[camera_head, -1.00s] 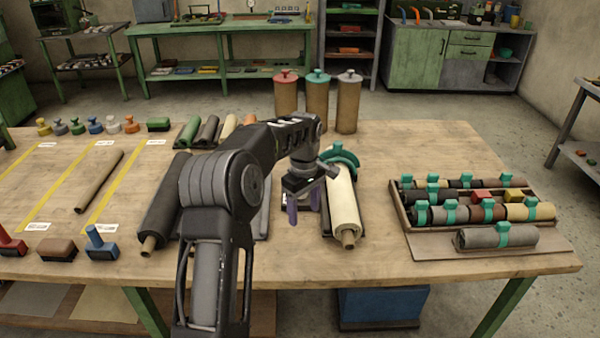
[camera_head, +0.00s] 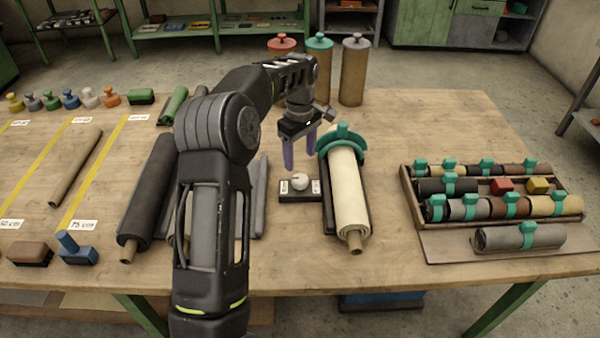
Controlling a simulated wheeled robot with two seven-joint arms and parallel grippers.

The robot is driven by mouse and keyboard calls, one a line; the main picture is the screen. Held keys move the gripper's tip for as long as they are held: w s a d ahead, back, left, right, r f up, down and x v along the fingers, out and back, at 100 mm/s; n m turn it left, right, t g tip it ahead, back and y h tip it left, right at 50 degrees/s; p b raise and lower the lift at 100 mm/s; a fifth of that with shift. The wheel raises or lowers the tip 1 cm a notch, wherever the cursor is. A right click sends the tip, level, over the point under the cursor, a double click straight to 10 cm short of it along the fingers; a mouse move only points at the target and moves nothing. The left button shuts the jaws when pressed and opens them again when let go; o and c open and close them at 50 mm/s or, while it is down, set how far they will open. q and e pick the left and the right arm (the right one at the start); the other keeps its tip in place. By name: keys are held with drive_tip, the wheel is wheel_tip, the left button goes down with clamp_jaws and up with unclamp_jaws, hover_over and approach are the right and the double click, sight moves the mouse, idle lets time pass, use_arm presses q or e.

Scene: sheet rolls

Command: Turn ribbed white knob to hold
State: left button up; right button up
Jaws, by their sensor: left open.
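The white knob (camera_head: 300,181) sits on a small dark base (camera_head: 286,197) with white labels at its left and right. The label text and the knob's ribs are too small to make out. My left gripper (camera_head: 299,166) is above the knob, pointing down, with its two purple fingers apart and empty. The fingertips are near the knob, one to each side in the picture; I cannot tell how high above it they are. My right gripper is not in view.
A cream roll (camera_head: 347,195) with a teal clamp (camera_head: 341,142) lies just right of the knob. Dark rolls (camera_head: 148,195) lie to the left, partly behind my arm. A wooden tray (camera_head: 412,205) of strapped rolls stands at the right. Three capped tubes (camera_head: 351,75) stand at the back.

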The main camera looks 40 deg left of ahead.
sight(300, 178)
use_arm(q)
drive_tip(key=shift+f+p, duration=0.8)
drive_tip(key=shift+f, duration=3.15)
drive_tip(key=shift+c, duration=0.4)
drive_tip(key=c, duration=1.3)
